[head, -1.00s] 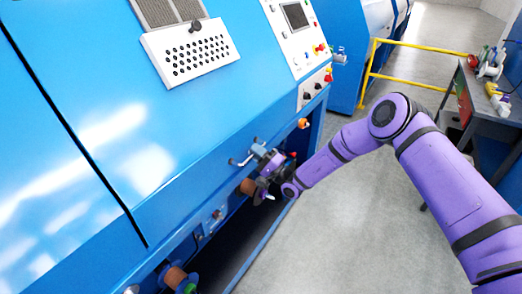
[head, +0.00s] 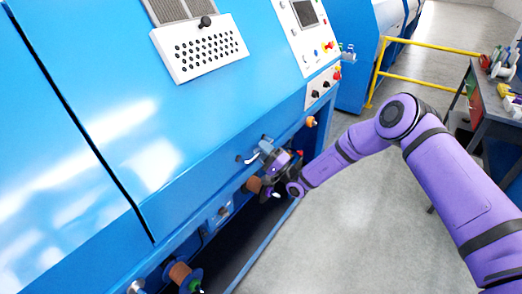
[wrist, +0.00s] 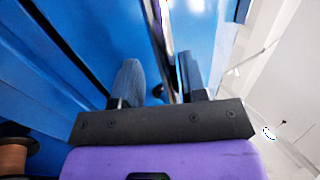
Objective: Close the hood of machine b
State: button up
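The blue hood (head: 190,130) is the large front panel of the near machine. Its lower edge hangs over a dark opening, and I cannot tell whether it is fully down. A metal handle (head: 255,154) sticks out near this edge. My gripper (head: 268,172) is at the handle, partly hidden by its own wrist. In the wrist view, a shiny metal bar (wrist: 166,45), apparently the handle, runs between the two dark fingers of my gripper (wrist: 158,82). The fingers are apart, with a gap on the left of the bar; the right finger is close to it.
Brown spools (head: 180,272) sit in the opening below the hood. A control panel (head: 305,30) is on the machine's right. A yellow rail (head: 430,47) and a dark workbench (head: 490,105) stand at the right. The grey floor (head: 350,220) in front is clear.

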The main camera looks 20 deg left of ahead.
jog(key=v, duration=1)
jog(key=shift+d, duration=0.2)
jog(key=shift+f, duration=0.1)
jog(key=s+d+r+n+g+h, duration=0.1)
jog(key=s+r+n+g, duration=0.1)
jog(key=r+n+g, duration=0.35)
jog(key=s+d+r+n+g+h, duration=0.1)
jog(key=s+r+n+g, duration=0.1)
jog(key=r+g, duration=0.6)
jog(key=s+d+r+n+h, duration=0.1)
jog(key=s+d+r+h, duration=0.3)
jog(key=r, duration=0.4)
jog(key=s+d+r+n+h, duration=0.2)
jog(key=s+d+r+h, duration=0.15)
jog(key=r, duration=0.35)
jog(key=s+d+r+m+t+h, duration=0.2)
jog(key=s+d+r+t+h, duration=0.1)
jog(key=s+d, duration=0.5)
jog(key=s+d+r+m+t+h, duration=0.2)
jog(key=s+d+r+t+h, duration=0.2)
jog(key=s+d, duration=0.5)
jog(key=s+d+r+m+t+h, duration=0.2)
jog(key=s+d+r+h, duration=0.3)
jog(key=d, duration=0.9)
jog(key=shift+s+r+t+h, duration=0.35)
jog(key=shift+s+r+t, duration=0.45)
jog(key=shift+s, duration=0.9)
